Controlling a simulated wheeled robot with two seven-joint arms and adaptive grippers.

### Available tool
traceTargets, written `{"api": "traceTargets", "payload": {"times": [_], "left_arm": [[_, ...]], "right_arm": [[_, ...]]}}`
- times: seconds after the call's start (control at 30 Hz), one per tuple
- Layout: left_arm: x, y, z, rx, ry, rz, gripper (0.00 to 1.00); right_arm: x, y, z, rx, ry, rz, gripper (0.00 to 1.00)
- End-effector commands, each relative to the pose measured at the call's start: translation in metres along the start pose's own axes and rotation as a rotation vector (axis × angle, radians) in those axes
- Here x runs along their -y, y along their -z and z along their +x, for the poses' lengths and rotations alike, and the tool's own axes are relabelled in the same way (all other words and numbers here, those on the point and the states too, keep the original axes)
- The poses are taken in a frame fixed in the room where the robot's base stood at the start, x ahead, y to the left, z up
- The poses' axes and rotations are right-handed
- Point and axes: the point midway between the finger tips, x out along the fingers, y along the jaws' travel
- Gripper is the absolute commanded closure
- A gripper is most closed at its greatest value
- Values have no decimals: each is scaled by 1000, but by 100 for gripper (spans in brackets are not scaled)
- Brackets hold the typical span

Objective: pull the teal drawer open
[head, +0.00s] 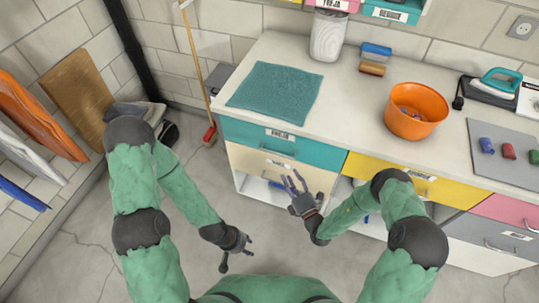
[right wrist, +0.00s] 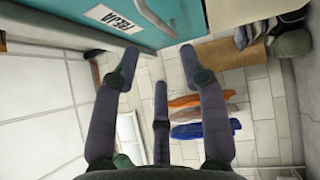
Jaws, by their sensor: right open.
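The teal drawer (head: 240,133) is the top left drawer under the white counter and looks closed in the head view. It has a label and a bar handle (head: 281,153). In the right wrist view, the teal front (right wrist: 185,15) and the handle (right wrist: 153,18) are at the top, beyond my fingertips. My right gripper (head: 291,182) is open and empty, just below and in front of the drawer handle, apart from it as far as I can tell. My left gripper (head: 237,253) hangs low over the floor, fingers spread and empty.
A cream drawer (head: 247,161) sits directly below, and a yellow drawer (head: 370,168) is to the right. A teal towel (head: 275,91) and an orange bowl (head: 416,110) rest on the counter. A broom (head: 195,70) stands left. Floor in front is clear.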

Motion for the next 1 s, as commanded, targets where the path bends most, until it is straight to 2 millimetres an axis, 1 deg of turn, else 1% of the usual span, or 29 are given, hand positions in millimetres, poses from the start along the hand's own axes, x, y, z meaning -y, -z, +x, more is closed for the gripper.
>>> {"api": "traceTargets", "payload": {"times": [0.17,0.4,0.6,0.7,0.8,1.0], "left_arm": [[2,0,6,1,0,1,60],[6,0,17,1,0,0,60],[9,1,25,0,0,0,60],[9,1,26,0,0,0,60],[10,1,27,0,0,0,60],[10,1,27,0,0,0,60]], "right_arm": [[0,0,21,-3,-5,-5,56],[1,2,63,-5,-4,-5,56],[1,2,91,-4,-2,-4,56],[1,1,100,-4,-2,-3,56],[0,1,104,-3,-1,-2,56],[0,1,106,-3,0,-2,56]]}}
